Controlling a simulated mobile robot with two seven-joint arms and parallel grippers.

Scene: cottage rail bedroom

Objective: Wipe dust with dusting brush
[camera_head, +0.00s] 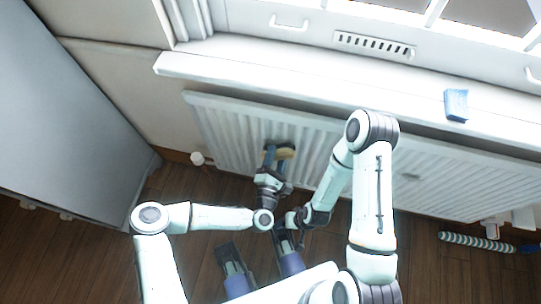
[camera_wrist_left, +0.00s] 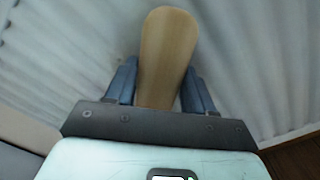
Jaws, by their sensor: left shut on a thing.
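My left gripper (camera_head: 274,162) is shut on the dusting brush, whose wooden handle (camera_head: 286,153) shows at its fingertips in front of the radiator. In the left wrist view, the tan handle (camera_wrist_left: 166,55) stands between the two blue fingers (camera_wrist_left: 160,92) and points away towards the white ribs. The brush's bristles cannot be made out. A dark patch (camera_head: 280,143) shows by the handle against the radiator; I cannot tell whether it is dust, bristles or shadow. My right arm's wrist (camera_head: 303,217) is close beside the left one, and its fingers are not clear.
The white ribbed radiator (camera_head: 225,120) runs under the window sill (camera_head: 300,85). A blue block (camera_head: 456,104) lies on the sill at right. A striped roll (camera_head: 475,243) lies on the wooden floor at right. A grey panel (camera_head: 60,110) stands at left.

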